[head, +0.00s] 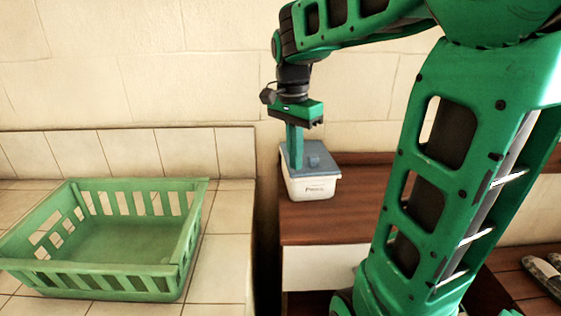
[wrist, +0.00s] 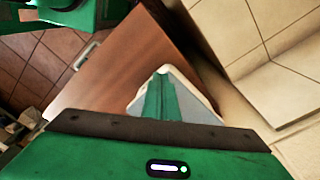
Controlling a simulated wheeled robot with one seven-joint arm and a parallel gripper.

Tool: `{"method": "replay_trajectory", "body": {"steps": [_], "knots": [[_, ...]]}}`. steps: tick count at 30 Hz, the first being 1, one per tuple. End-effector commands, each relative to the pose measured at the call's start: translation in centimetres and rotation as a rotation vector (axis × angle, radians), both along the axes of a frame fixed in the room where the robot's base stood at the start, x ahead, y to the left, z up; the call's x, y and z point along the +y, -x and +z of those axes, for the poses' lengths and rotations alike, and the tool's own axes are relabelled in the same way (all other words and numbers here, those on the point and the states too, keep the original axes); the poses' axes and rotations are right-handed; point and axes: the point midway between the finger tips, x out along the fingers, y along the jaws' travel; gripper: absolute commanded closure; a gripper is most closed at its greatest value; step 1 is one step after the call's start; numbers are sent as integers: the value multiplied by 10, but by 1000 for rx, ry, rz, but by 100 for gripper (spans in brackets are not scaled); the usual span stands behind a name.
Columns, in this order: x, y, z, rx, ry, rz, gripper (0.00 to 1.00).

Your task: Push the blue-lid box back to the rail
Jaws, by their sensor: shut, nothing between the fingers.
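The white box with the blue-grey lid (head: 318,163) stands upright on the brown cabinet top (head: 350,215), near its left edge. A raised wooden rail (head: 368,157) runs along the back of that top. My gripper (head: 296,166) points down with its green fingers together and empty, at the left part of the lid. In the wrist view the shut fingers (wrist: 158,95) overlap the box, whose pale rim (wrist: 196,86) shows around them. I cannot tell whether the fingertips touch the lid. The gap between box and rail is hard to judge.
A green slatted basket (head: 120,285) sits on the tiled counter (head: 228,265) to the left, separated from the cabinet by a narrow dark gap. The cabinet top in front of the box is clear. Shoes (head: 546,272) lie at the far right.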

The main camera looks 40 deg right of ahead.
Motion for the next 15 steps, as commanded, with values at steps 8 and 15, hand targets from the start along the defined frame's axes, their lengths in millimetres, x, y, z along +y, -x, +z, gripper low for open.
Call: {"method": "replay_trajectory", "body": {"steps": [8, 15], "knots": [[11, -90, 28, -30, -37, -410, 100], [16, -112, 33, -36, -56, -534, 100]]}}
